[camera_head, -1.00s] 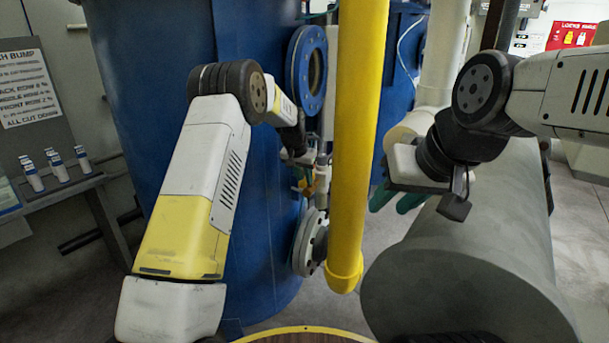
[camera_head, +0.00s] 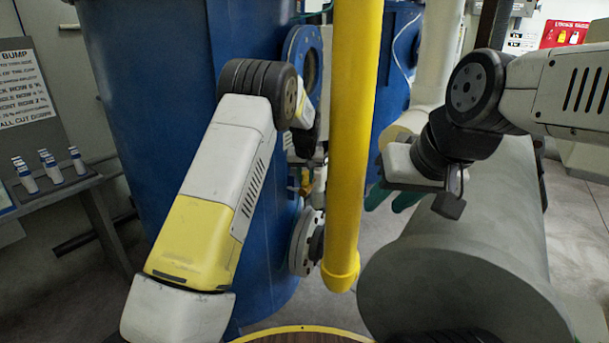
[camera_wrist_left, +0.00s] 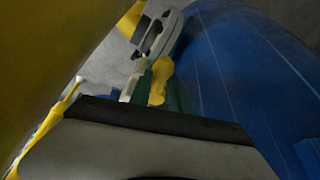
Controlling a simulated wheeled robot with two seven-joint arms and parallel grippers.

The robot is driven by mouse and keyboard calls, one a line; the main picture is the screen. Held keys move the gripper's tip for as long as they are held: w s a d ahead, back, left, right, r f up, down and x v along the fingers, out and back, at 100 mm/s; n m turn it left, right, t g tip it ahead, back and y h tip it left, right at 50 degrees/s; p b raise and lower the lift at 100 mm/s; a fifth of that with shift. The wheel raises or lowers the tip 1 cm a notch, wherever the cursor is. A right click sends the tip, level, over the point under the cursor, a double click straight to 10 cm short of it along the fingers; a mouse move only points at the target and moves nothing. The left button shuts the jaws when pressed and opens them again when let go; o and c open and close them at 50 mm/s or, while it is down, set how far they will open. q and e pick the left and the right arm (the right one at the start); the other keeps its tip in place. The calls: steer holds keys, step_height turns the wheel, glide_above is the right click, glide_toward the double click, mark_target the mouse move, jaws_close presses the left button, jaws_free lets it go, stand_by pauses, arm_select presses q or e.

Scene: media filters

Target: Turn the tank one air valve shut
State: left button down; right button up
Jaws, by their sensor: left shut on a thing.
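The yellow valve handle (camera_wrist_left: 158,80) shows in the left wrist view, between the green fingers of my left gripper (camera_wrist_left: 159,92). The gripper is shut on it. In the head view the handle is a small yellowish patch (camera_head: 306,176) beside the blue tank (camera_head: 170,120), left of the yellow pipe. My left wrist and fingers are mostly hidden there behind my arm and the pipe. The valve body and the handle's exact angle cannot be made out. My right gripper (camera_head: 394,198) hangs right of the yellow pipe, with its teal fingers apart and nothing seen between them.
The vertical yellow pipe (camera_head: 352,130) stands close to my left wrist. A grey flange (camera_head: 303,243) is low on the tank. A large grey cylinder (camera_head: 470,265) lies below my right arm. A shelf with small bottles (camera_head: 50,168) stands at the left.

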arm_select(q)
steer(key=c, duration=1.2)
jaws_free()
steer(key=v, duration=0.7)
steer(key=shift+s+r, duration=0.2)
steer(key=shift+r, duration=0.15)
